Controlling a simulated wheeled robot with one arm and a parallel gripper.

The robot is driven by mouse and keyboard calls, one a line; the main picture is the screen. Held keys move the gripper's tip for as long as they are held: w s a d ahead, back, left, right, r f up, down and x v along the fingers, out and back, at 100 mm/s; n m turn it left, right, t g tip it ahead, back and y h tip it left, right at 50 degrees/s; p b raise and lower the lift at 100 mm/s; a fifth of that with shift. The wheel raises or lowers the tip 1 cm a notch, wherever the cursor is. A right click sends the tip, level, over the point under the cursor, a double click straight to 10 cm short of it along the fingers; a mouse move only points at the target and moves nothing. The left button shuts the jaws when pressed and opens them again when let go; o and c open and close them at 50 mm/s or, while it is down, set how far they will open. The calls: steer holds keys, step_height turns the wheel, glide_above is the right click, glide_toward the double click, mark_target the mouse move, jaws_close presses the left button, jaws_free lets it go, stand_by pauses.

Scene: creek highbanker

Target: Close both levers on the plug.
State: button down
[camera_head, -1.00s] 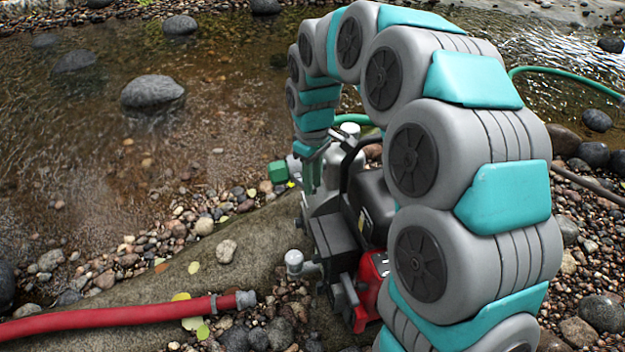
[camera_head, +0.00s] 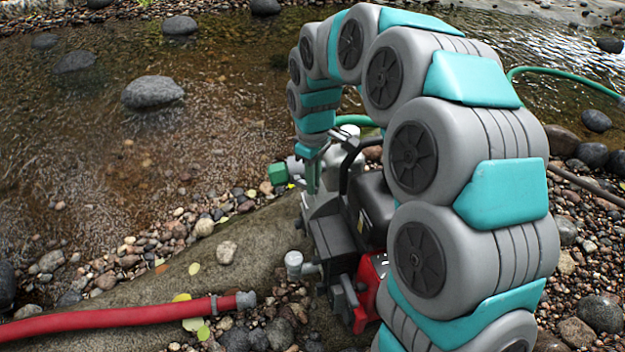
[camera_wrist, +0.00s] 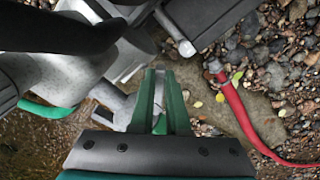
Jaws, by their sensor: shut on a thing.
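My gripper (camera_head: 311,190) points down at the pump's grey body (camera_head: 325,205). Its green fingers fill the middle of the wrist view (camera_wrist: 160,74). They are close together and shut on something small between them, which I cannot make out. A green block-like part (camera_head: 278,173) sits on a grey fitting just left of the fingers in the head view; I cannot tell whether it is the plug. A grey capped fitting (camera_head: 294,260) stands at the pump's near left side. I cannot clearly make out the plug's levers in either view.
A red hose (camera_head: 120,318) with a grey end lies on the rock at the lower left, apart from the pump. The engine's red part (camera_head: 371,278) is close beside my arm. A green hose (camera_head: 565,82) runs at the right. Creek water lies behind.

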steer(key=shift+w+d+n+p, duration=0.15)
steer(key=shift+w+n+p, duration=0.4)
steer(key=shift+n+p, duration=0.7)
steer(key=shift+w+d+n+p, duration=0.1)
steer(key=shift+w+n+p, duration=0.6)
steer(key=shift+n, duration=0.9)
steer(key=shift+w+d+n+p, duration=0.15)
steer(key=shift+w+n+p, duration=0.25)
steer(key=shift+n+p, duration=0.95)
steer(key=c, duration=0.9)
jaws_free()
step_height(320, 180, up, 8)
steer(key=shift+f, duration=0.1)
